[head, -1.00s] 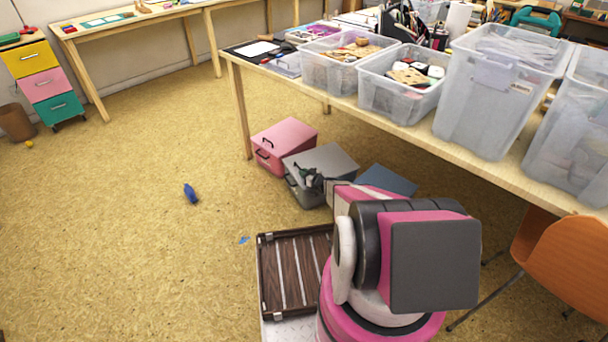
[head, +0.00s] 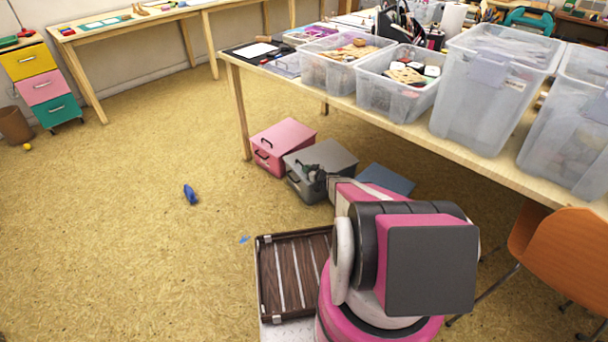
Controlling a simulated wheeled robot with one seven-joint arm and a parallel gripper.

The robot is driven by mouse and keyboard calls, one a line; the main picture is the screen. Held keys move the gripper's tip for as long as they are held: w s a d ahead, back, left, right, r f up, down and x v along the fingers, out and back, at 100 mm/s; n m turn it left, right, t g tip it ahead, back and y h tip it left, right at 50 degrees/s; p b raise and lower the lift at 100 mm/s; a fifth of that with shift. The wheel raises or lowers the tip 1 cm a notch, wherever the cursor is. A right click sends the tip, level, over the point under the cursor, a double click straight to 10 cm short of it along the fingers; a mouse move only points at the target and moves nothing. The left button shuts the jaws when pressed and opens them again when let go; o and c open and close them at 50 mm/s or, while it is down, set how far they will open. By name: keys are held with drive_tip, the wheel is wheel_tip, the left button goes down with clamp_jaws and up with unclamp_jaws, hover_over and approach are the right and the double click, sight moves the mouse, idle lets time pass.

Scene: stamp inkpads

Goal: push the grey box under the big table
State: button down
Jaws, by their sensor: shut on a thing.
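The grey box (head: 326,157) stands on the floor at the front edge of the big table (head: 408,124), between a pink box and a blue box. Its front face with a dark handle points toward me. My gripper (head: 312,174) is at the front of the grey box, by its handle, and is shut on it there; my arm hides part of the box's right side. The fingertips are small and dark, so the exact grip is hard to see.
The pink box (head: 283,146) stands close on the left and the blue box (head: 387,180) on the right. An orange chair (head: 562,262) is at the right. A blue bottle-like object (head: 190,194) lies on open floor to the left.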

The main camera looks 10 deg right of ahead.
drive_tip(key=shift+w+d, duration=0.45)
drive_tip(key=shift+d, duration=0.1)
drive_tip(key=c, duration=1.1)
unclamp_jaws()
drive_tip(key=v, duration=1.1)
